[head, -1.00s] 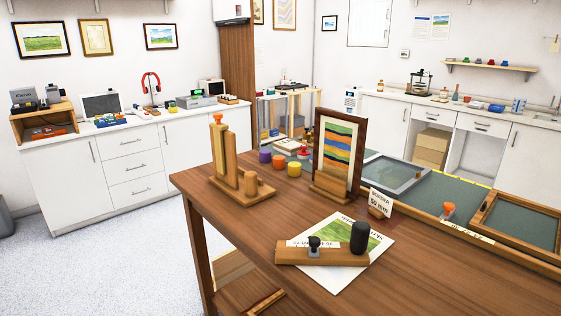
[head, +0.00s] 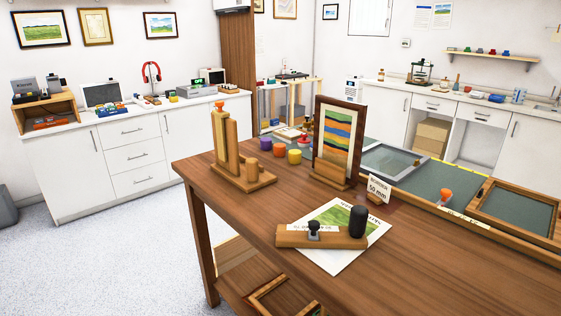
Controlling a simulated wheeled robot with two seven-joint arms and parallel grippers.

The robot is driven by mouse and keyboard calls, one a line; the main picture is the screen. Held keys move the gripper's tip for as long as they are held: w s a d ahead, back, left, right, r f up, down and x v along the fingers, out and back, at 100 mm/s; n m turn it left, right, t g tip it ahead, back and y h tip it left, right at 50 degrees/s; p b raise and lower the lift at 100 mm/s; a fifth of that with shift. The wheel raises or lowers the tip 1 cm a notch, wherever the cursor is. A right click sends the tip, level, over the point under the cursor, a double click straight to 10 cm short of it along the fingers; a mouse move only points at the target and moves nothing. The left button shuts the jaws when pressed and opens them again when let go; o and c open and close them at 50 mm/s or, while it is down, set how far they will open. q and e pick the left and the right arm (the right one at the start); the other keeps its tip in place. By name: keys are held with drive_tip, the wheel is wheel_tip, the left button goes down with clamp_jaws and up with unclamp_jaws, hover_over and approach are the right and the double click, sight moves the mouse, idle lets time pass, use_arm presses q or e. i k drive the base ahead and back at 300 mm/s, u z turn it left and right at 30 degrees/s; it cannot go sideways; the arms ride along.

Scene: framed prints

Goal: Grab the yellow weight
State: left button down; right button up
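The yellow weight (head: 294,156) is a small upright cylinder on the brown wooden table (head: 235,215). It stands at the right end of a short row, next to an orange one (head: 279,149) and a purple one (head: 265,143). The row is between a wooden stand (head: 240,180) on the left and an upright framed print (head: 338,140) on the right. Neither of my grippers is in view.
A wooden block with dark knobs (head: 320,237) lies across a print (head: 348,262) near the table's front. A "50 mm" card (head: 378,190) stands right of the framed print. Frames with dark panels (head: 515,208) cover the right side. Pale floor (head: 120,255) is open at left.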

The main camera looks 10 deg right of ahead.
sight(295, 155)
drive_tip(key=z, duration=0.2)
drive_tip(key=k, duration=0.3)
drive_tip(key=u, duration=1.8)
drive_tip(key=i, duration=1.5)
drive_tip(key=z, duration=1.15)
drive_tip(key=i, duration=0.9)
drive_tip(key=z, duration=0.95)
